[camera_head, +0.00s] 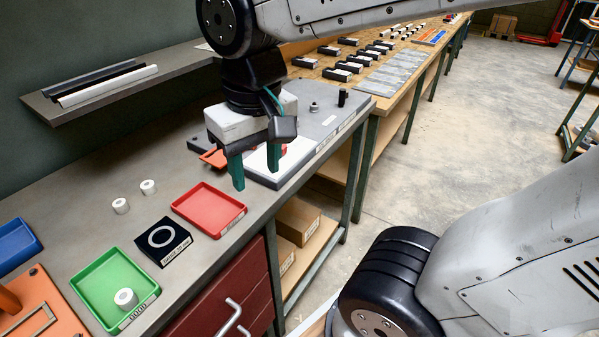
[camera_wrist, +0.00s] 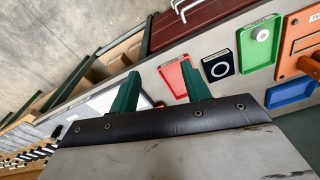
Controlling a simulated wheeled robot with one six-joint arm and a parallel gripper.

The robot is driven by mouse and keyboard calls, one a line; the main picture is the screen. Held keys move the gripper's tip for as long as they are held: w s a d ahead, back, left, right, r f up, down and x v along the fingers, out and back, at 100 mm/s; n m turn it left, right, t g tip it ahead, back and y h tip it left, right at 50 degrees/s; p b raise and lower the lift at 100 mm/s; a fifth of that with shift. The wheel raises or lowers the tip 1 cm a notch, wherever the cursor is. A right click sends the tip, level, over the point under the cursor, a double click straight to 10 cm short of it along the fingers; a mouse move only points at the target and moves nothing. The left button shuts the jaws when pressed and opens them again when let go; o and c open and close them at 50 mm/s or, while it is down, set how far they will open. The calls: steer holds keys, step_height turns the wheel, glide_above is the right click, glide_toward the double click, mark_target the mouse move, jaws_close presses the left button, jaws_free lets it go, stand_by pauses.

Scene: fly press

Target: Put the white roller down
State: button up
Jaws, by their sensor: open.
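My gripper (camera_head: 256,172) is open, its two green fingers apart, above the bench near the far side of the red tray. Nothing shows between its fingers in the wrist view (camera_wrist: 160,70). One white roller (camera_head: 125,298) stands in the green tray (camera_head: 88,281), near its labelled front edge; it also shows in the wrist view (camera_wrist: 262,34). Two more white rollers, a nearer one (camera_head: 120,205) and a farther one (camera_head: 148,187), stand on the bare bench left of the red tray. My gripper is well away from all three rollers.
The red tray (camera_head: 190,208) looks empty. A black block with a white ring (camera_head: 163,237) lies between the trays. A blue tray (camera_head: 15,245) and an orange fixture (camera_head: 45,318) are at the left. A grey plate (camera_head: 325,118) lies behind my gripper; a shelf (camera_head: 40,104) overhangs the bench.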

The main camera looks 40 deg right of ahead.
steer(key=s+d+f, duration=0.1)
steer(key=s+d, duration=0.4)
steer(key=shift+s+d+f, duration=0.15)
steer(key=shift+s+d, duration=0.05)
steer(key=shift+s, duration=0.15)
